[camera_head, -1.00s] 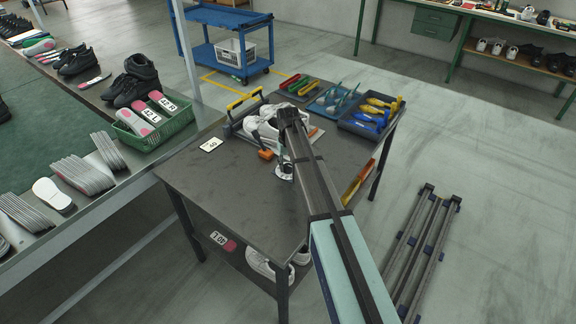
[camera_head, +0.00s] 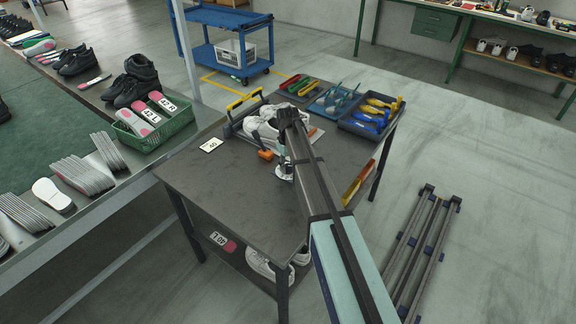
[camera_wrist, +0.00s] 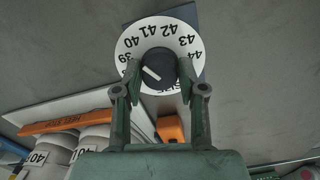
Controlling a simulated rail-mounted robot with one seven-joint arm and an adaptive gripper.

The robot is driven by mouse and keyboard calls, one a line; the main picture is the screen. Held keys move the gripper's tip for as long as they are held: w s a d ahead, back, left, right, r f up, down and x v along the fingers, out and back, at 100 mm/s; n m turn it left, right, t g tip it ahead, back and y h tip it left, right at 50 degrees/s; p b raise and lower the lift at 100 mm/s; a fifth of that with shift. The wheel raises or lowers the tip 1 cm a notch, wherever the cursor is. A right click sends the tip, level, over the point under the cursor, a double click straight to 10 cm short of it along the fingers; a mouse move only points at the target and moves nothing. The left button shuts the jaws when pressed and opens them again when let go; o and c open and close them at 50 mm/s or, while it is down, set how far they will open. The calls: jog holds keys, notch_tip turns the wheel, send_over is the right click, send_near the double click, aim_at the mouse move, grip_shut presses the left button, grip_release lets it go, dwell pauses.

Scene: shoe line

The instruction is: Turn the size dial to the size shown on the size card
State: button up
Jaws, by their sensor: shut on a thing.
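The size dial (camera_wrist: 190,52) is a white disc with black numbers from 39 to 44 around its edge. Its black knob (camera_wrist: 160,64) carries a white mark on its left side, facing roughly toward the 39; the exact setting is unclear. My gripper (camera_wrist: 158,82) has a finger on each side of the knob and is shut on it. In the head view the dial (camera_head: 284,172) is partly hidden by my arm. The size card (camera_head: 210,145) lies flat on the dark table to the left of the dial and seems to read 40, in small print.
An orange block (camera_head: 266,155) sits beside the dial. White shoes (camera_head: 262,126) stand behind it, labelled 40 in the wrist view (camera_wrist: 38,157). Trays of tools (camera_head: 368,115) line the table's back. A green basket (camera_head: 160,134) is at the left. The table's front is clear.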

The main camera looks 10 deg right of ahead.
aim_at(288, 166)
jog(key=shift+s, duration=0.1)
jog(key=o, duration=1.1)
jog(key=shift+f, duration=0.1)
jog(key=shift+o, duration=0.2)
notch_tip(288, 166, up, 12)
